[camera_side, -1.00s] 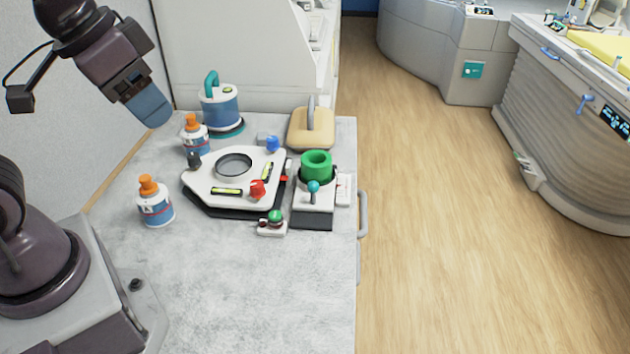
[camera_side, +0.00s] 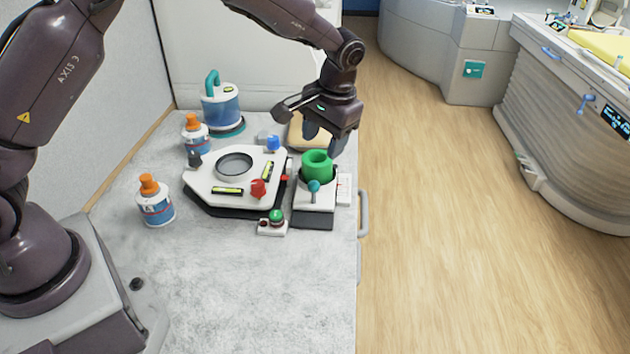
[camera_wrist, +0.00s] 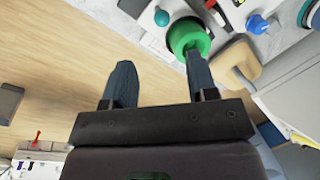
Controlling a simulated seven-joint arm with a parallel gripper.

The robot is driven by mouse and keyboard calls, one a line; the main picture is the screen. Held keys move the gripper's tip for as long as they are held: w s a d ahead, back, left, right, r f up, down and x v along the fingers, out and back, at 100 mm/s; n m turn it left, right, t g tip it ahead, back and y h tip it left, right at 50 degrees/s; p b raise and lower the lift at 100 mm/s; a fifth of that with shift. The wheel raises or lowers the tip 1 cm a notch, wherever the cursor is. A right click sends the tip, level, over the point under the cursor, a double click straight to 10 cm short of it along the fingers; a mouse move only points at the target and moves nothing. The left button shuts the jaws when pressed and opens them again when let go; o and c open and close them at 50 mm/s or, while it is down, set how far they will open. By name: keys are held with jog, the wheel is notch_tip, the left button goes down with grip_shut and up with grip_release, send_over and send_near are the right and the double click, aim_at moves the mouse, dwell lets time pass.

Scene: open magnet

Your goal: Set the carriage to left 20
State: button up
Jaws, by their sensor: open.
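The carriage device appears to be the grey and white unit (camera_side: 314,212) near the table's right edge, with a green ring (camera_side: 317,165) on top and a teal-knobbed lever (camera_side: 313,187) at its front. A white scale card (camera_side: 344,189) lies along its right side; its marks are too small to read. My gripper (camera_side: 322,146) is open and empty, above and just behind the green ring. In the wrist view my fingers (camera_wrist: 160,75) are spread apart, with the green ring (camera_wrist: 188,36) beyond them near the right finger, and the teal knob (camera_wrist: 161,17) beside it.
A small box with a green button (camera_side: 276,216) sits in front. Two orange-capped bottles (camera_side: 155,203) (camera_side: 195,134) stand left. The front table is clear.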

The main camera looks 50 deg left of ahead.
aim_at(315, 182)
jog(key=shift+n, duration=0.3)
jog(key=f, duration=0.4)
jog(key=a+f, duration=0.1)
jog(key=f, duration=0.3)
jog(key=a+f, duration=0.1)
jog(key=f, duration=0.3)
jog(key=shift+a, duration=0.25)
